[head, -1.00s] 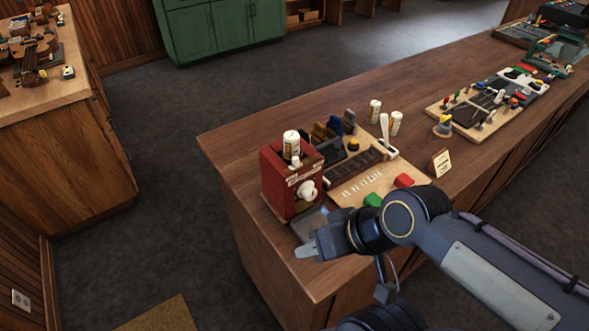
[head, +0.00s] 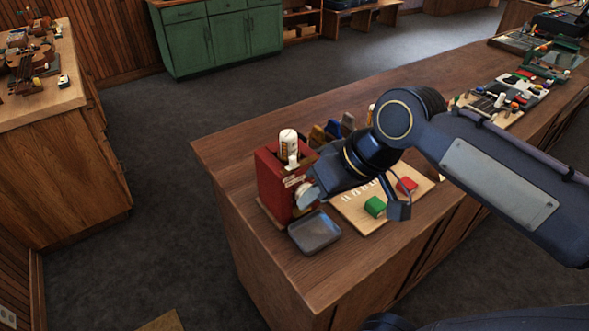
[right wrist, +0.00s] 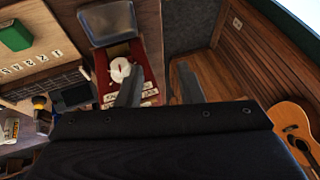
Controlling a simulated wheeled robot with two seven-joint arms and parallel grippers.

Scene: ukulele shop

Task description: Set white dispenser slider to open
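The red dispenser (head: 272,181) stands at the counter's near left corner, with a white bottle (head: 288,143) upright on top. A small white piece (head: 293,161) sits just below the bottle. A round white knob (right wrist: 120,69) is on the dispenser's front, with white labels (right wrist: 149,94) beside it. Which white part is the slider, and its setting, I cannot tell. My right gripper (right wrist: 157,80) is open and empty close to the dispenser's front. In the right wrist view one finger is beside the knob, the other past the dispenser's edge. In the head view my right gripper (head: 310,191) partly covers the front. My left gripper is out of view.
A grey tray (head: 314,232) lies in front of the dispenser. A wooden board with a green block (head: 375,206) and a red block (head: 407,185) lies right of it, under my right arm. Slotted holders (head: 333,129) stand behind. Bare counter lies at the front.

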